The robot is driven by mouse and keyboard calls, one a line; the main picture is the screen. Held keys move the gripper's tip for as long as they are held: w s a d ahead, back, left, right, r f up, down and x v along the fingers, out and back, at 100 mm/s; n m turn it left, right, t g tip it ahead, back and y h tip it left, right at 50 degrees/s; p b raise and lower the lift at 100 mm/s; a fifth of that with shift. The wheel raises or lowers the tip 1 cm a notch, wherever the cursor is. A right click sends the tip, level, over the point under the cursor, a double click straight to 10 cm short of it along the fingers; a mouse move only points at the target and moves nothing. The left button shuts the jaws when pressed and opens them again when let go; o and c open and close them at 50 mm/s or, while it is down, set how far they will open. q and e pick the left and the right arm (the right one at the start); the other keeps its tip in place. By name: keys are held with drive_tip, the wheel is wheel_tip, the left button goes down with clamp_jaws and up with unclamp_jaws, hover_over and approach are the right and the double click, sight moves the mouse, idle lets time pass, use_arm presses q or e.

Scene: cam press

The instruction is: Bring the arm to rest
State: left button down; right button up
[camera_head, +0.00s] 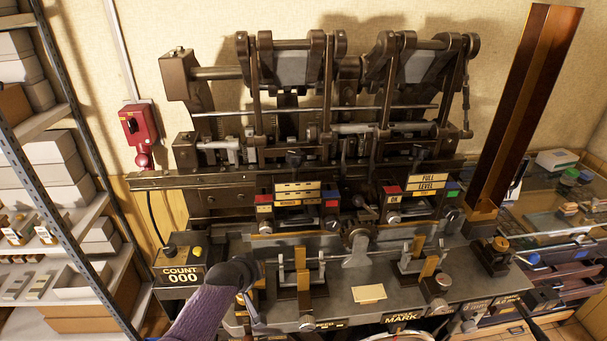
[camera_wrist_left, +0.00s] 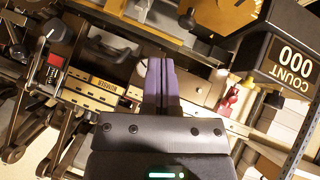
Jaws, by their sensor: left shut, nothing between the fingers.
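My left arm (camera_head: 205,308) rises from the bottom of the head view, purple with a dark rounded end, in front of the press bed's left end. In the left wrist view my left gripper (camera_wrist_left: 161,66) has its two purple fingers together, with nothing between them. Its fingertips point toward the press, and I see no clear contact. The large dark cam press (camera_head: 345,115) stands against the wall. My right gripper is not in view.
A counter box reading 000 (camera_head: 181,277) stands left of my arm; it also shows in the left wrist view (camera_wrist_left: 293,68). A pale plate (camera_head: 368,293) lies on the bed between upright fixtures. A shelf rack (camera_head: 60,190) is at left, a tall brown chute (camera_head: 525,100) at right.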

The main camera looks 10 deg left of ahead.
use_arm(q)
drive_tip(key=s+d+m+g, duration=0.2)
drive_tip(key=s, duration=0.8)
drive_tip(key=s+d+m+g, duration=0.2)
drive_tip(key=s+m, duration=0.1)
drive_tip(key=s, duration=0.7)
drive_tip(key=s+r+m+g, duration=0.1)
drive_tip(key=s+r, duration=0.5)
drive_tip(key=s, duration=0.6)
wheel_tip(320, 180, down, 38)
drive_tip(key=s+g+b, duration=0.2)
drive_tip(key=b, duration=1.7)
drive_tip(key=s+a+f+b, duration=0.1)
drive_tip(key=s+f+b, duration=0.3)
drive_tip(key=f, duration=0.4)
drive_tip(key=s+a+f+g+b, duration=0.1)
drive_tip(key=s+f+b, duration=0.4)
drive_tip(key=f, duration=0.3)
drive_tip(key=s+a+f+y+b, duration=0.1)
drive_tip(key=s+f+b, duration=0.3)
drive_tip(key=f, duration=0.4)
drive_tip(key=shift+s+a+f+m+b, duration=0.3)
drive_tip(key=shift+f+b, duration=0.1)
drive_tip(key=shift+b, duration=0.15)
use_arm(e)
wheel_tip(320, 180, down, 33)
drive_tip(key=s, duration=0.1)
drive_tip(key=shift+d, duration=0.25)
